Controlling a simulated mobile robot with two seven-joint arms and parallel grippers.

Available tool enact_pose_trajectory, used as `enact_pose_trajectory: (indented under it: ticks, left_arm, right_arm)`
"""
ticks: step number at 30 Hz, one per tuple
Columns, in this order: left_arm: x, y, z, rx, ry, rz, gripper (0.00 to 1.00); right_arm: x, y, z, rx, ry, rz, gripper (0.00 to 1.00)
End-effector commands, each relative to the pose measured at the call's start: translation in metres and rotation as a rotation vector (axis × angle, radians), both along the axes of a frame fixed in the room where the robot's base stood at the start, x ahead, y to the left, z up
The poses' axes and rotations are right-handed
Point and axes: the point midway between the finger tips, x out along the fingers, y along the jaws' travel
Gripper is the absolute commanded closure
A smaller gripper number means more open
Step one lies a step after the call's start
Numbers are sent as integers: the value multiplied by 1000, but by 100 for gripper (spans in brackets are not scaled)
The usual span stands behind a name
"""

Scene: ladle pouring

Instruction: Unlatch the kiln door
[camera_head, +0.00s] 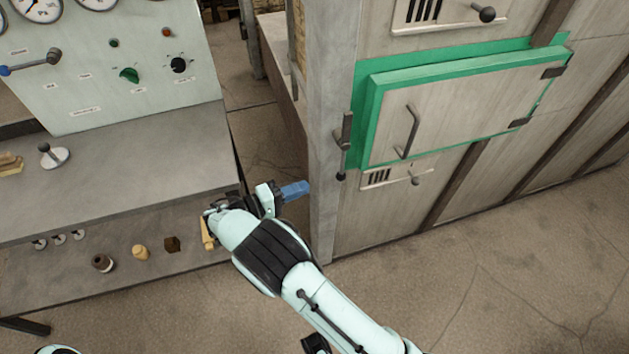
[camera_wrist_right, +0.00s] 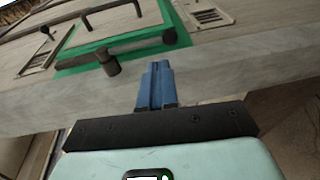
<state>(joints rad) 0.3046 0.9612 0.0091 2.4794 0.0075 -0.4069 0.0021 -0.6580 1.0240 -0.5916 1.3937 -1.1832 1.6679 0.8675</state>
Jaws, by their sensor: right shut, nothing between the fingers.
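The kiln door (camera_head: 440,109) is a grey panel in a green frame, and it looks closed. It has a dark bar handle (camera_head: 411,131) on its left part. A dark latch lever (camera_head: 343,146) stands upright at the left edge of the green frame. In the right wrist view the latch (camera_wrist_right: 109,64) shows beyond and to the left of my fingertips. My right gripper (camera_head: 296,190), with blue fingers, is shut and empty. It is below and left of the latch, by the kiln's corner post, apart from the latch. My left gripper is not in view.
A grey workbench (camera_head: 130,170) with a gauge panel (camera_head: 135,60) stands at the left. Its lower shelf holds several small items, including a brown jar (camera_head: 103,263). The kiln's corner post (camera_head: 325,215) is close to my right gripper. The floor (camera_head: 500,270) before the kiln is clear.

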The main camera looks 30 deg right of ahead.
Motion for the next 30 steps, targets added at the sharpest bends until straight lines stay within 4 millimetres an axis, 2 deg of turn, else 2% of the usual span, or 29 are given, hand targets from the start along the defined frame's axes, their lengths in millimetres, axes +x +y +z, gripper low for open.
enact_pose_trajectory:
  ticks: [1, 3, 9, 27, 30]
  left_arm:
    - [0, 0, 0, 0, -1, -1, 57]
    - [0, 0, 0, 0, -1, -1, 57]
    - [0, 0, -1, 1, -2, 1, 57]
    - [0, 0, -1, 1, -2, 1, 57]
    - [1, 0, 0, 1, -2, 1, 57]
  right_arm:
    - [1, 12, 0, 0, -2, 4, 100]
    - [2, 24, 0, 0, -2, 4, 100]
    - [2, 44, 0, 0, -1, 2, 100]
    - [2, 47, 0, 1, 0, 1, 100]
    - [1, 43, -7, 19, 20, -2, 100]
